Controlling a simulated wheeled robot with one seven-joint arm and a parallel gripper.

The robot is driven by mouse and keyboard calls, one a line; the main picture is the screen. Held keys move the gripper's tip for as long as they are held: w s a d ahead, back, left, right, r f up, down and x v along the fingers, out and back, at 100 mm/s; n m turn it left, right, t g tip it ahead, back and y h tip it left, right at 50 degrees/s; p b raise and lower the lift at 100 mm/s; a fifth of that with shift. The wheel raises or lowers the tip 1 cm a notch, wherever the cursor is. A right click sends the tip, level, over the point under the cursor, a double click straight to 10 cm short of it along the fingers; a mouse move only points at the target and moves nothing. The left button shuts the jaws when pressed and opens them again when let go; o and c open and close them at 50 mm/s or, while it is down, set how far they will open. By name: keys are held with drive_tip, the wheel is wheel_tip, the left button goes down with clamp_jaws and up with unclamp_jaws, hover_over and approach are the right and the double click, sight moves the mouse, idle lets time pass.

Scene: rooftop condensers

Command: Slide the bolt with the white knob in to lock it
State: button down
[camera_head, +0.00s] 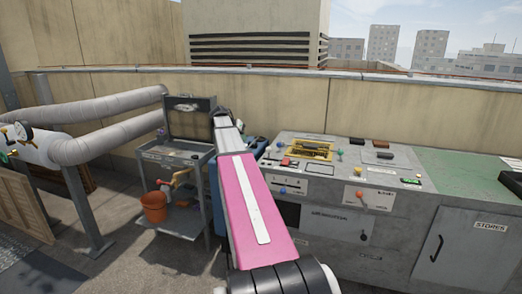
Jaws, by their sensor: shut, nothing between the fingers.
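The grey console (330,262) stands right of centre, with several small knobs and panels on its top and front. I cannot tell whether either is the white knob of the bolt, nor how far a bolt is in. My pink arm rises from the bottom middle toward the back wall and covers the console's left end. My gripper is hidden beyond the arm, so I cannot see its fingers.
A grey cart (170,155) with an orange bucket (154,207) stands left of my arm. Thick pipes (105,140) run at the far left. The console has an orange knob (360,195) and a blue knob (283,190). A stores cabinet (465,255) is at the right.

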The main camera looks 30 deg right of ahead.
sight(269, 150)
drive_tip(key=shift+s+d+f, duration=0.4)
drive_tip(key=shift+d+f, duration=0.75)
drive_tip(key=shift+d, duration=0.45)
drive_tip(key=shift+s+d+f, duration=0.35)
drive_tip(key=shift+d+f, duration=0.85)
drive_tip(key=shift+d, duration=0.35)
drive_tip(key=shift+s+d+f, duration=0.4)
drive_tip(key=shift+d+f, duration=0.75)
drive_tip(key=shift+d, duration=0.45)
drive_tip(key=shift+s+d, duration=1.35)
drive_tip(key=shift+s, duration=0.3)
